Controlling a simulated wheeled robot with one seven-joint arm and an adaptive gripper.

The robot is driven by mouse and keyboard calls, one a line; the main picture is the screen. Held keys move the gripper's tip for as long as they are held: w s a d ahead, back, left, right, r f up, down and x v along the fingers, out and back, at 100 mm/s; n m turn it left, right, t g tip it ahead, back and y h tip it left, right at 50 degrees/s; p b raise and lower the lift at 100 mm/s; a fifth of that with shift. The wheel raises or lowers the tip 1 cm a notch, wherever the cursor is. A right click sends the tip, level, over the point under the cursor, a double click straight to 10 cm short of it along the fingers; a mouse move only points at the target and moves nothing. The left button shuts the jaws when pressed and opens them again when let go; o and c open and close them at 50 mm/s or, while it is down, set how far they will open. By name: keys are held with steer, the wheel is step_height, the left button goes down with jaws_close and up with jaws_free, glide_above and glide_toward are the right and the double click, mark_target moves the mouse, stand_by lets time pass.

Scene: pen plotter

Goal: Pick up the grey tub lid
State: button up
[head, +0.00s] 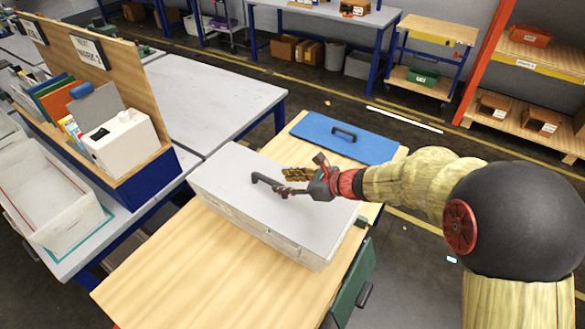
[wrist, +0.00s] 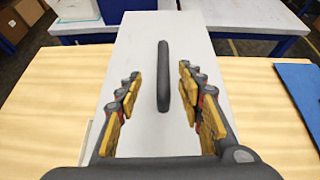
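The grey tub lid (head: 228,175) lies flat on top of a light grey tub (head: 238,228) on the wooden table. A dark bar handle (head: 268,184) stands on the lid. In the wrist view the lid (wrist: 140,75) runs away from me, with its handle (wrist: 163,76) lengthwise near the middle. My gripper (head: 283,181) is over the lid close to the handle. In the wrist view my gripper (wrist: 160,85) is open, with yellow-padded fingers on either side of the handle and visible gaps to it. Nothing is held.
A blue panel with a dark handle (head: 344,128) lies on the table behind the tub. A bench with a white box (head: 125,142), folders and a white bin (head: 58,205) stands at left. The table's front left (head: 160,285) is clear. A green drawer (head: 352,288) is at the table's right side.

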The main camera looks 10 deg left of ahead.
mark_target(272, 181)
steer(key=shift+w+a+f, duration=0.1)
steer(key=shift+w+f, duration=0.15)
steer(key=shift+w, duration=0.3)
steer(key=shift+w+a+f, duration=0.15)
steer(key=shift+a+f, duration=0.05)
steer(key=shift+a, duration=0.05)
steer(key=b+x, duration=0.2)
steer(key=x, duration=0.4)
steer(key=shift+a+f, duration=0.15)
steer(key=shift+a, duration=0.25)
steer(key=shift+c, duration=1.2)
jaws_close()
